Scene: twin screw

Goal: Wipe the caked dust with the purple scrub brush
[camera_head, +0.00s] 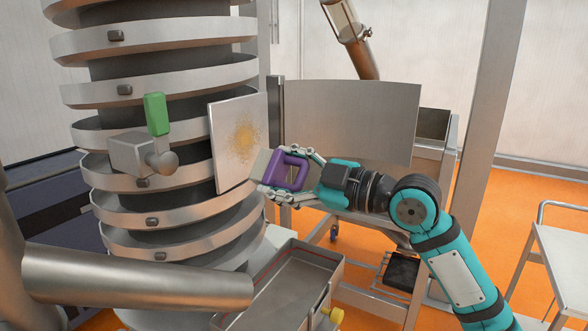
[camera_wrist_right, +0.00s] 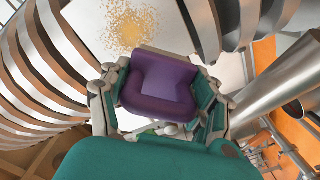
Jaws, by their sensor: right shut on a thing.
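The purple scrub brush (camera_head: 286,171) is in my right gripper (camera_head: 291,174), whose fingers are shut around its handle. The brush's pale pad faces left, toward the upright metal plate (camera_head: 222,150). The caked dust (camera_head: 243,140) is a yellow-brown speckled patch on that plate, up and left of the brush. In the right wrist view the purple brush (camera_wrist_right: 160,88) sits between the fingers, and the dust (camera_wrist_right: 130,27) shows just beyond its far edge. Whether the pad touches the plate cannot be told. My left gripper is not in view.
A spiral metal conveyor (camera_head: 150,210) stands at the left, with a green-handled lever (camera_head: 157,115) beside the plate. A metal pipe (camera_head: 140,278) and an open trough (camera_head: 285,285) lie below. A large metal panel (camera_head: 355,120) stands behind my right gripper. A cart (camera_head: 565,250) is at the right.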

